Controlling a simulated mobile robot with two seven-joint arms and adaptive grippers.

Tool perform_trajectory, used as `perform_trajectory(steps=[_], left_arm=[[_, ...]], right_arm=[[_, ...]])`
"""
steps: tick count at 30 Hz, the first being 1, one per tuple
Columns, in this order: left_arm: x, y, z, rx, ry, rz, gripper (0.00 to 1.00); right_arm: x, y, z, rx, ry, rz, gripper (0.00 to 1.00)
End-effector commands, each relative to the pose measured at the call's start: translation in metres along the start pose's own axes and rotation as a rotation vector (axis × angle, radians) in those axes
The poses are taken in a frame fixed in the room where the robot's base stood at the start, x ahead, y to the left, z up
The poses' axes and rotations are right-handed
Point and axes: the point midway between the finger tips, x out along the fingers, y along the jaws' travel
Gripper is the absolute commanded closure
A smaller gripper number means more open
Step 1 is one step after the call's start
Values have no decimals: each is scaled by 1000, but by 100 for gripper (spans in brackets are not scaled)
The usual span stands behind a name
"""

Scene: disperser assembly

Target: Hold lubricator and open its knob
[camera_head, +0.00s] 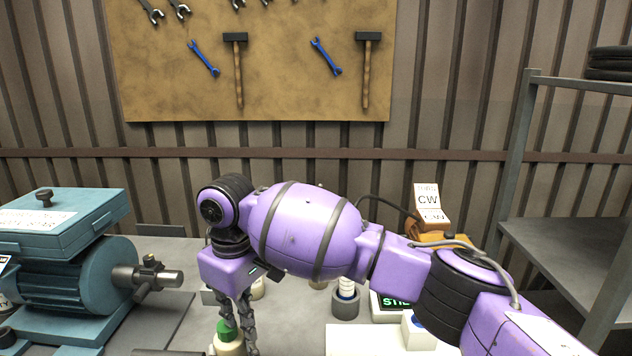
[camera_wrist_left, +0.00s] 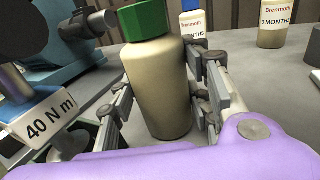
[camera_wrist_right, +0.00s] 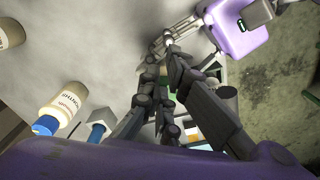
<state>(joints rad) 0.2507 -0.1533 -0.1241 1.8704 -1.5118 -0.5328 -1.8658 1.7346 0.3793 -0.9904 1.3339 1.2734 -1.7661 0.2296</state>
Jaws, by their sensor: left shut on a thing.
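The lubricator is a cream bottle (camera_wrist_left: 160,95) with a green cap (camera_wrist_left: 143,20), upright in the left wrist view. My left gripper (camera_wrist_left: 163,88) has a finger on each side of the bottle and is shut on its body. In the head view the green cap (camera_head: 227,329) shows low, left of centre, and the bottle's lower part is cut off by the frame. My right gripper (camera_head: 236,303) hangs down just above the cap. Its fingers (camera_wrist_right: 168,50) run close together in the right wrist view. Whether they touch the cap is hidden.
A teal motor (camera_head: 82,273) with a shaft stands at the left. A "40 N m" label (camera_wrist_left: 48,118) is near my left gripper. Labelled bottles stand behind (camera_wrist_left: 274,24) and at the left of the right wrist view (camera_wrist_right: 62,107). A grey shelf (camera_head: 570,250) is at the right.

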Motion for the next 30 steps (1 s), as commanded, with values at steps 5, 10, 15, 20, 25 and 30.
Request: perform_trajectory(steps=[5, 10, 15, 20, 25, 30], left_arm=[[0, 6, -4, -4, 6, 12, 99], [0, 5, -4, -2, 6, 11, 99], [0, 4, -4, -1, 7, 8, 99], [0, 3, -4, 0, 7, 7, 99], [0, 3, -5, 0, 8, 6, 99], [0, 3, -5, 0, 8, 5, 99]], right_arm=[[6, 6, 9, 11, -28, 3, 100], [-17, 4, 7, 7, -23, 1, 100], [-39, 2, 6, 3, -18, 0, 100], [-51, 1, 5, 1, -16, -2, 100], [-53, 0, 5, 0, -15, -2, 100], [-55, -2, 3, -2, -13, 1, 100]])
